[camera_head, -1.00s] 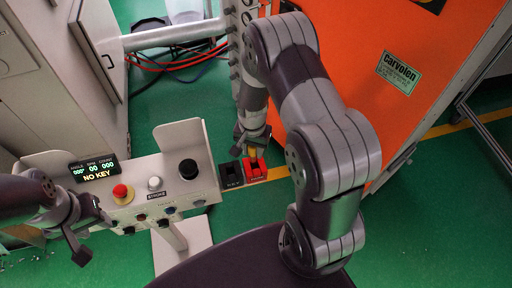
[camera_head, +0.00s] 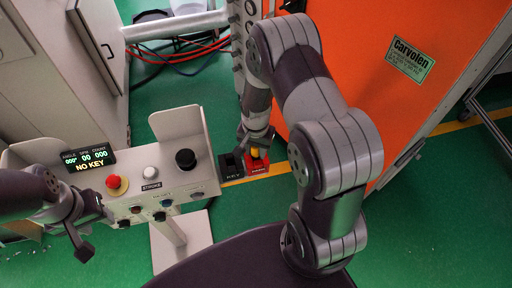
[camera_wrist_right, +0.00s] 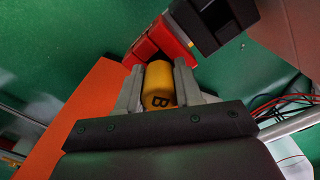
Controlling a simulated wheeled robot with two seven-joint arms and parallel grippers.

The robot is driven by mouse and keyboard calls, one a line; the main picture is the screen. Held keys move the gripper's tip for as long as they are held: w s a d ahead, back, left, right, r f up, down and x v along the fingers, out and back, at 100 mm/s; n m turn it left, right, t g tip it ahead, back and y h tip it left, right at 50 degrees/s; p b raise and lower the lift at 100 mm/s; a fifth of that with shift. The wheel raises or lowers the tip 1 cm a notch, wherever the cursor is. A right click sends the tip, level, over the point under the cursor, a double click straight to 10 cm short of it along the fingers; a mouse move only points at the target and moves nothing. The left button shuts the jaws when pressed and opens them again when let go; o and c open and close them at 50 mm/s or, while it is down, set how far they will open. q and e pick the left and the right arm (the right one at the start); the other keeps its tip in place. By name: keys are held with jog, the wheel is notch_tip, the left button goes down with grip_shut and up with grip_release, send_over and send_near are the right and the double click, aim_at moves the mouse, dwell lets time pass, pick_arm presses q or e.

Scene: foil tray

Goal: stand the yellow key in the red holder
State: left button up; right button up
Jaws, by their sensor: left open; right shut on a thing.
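The yellow key (camera_wrist_right: 158,84), marked with a dark "B", is between the fingers of my right gripper (camera_wrist_right: 157,88), which is shut on it. In the head view the key (camera_head: 254,153) shows as a small yellow patch at the tip of my right gripper (camera_head: 256,143), right over the red holder (camera_head: 257,166). In the right wrist view the red holder (camera_wrist_right: 160,45) lies just beyond the key; whether the key's lower end is in it is hidden. My left gripper (camera_head: 91,231) is open and empty at the left, by the panel.
A black holder (camera_head: 231,168) labelled KEY stands left of the red one; it also shows in the wrist view (camera_wrist_right: 212,22). The control panel (camera_head: 128,183) has several buttons and a display reading NO KEY. An orange cabinet (camera_head: 370,60) stands behind my right arm.

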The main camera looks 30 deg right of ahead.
jog(key=o, duration=1.2)
jog(key=shift+c, duration=0.2)
notch_tip(320, 180, up, 13)
jog(key=shift+f, duration=0.15)
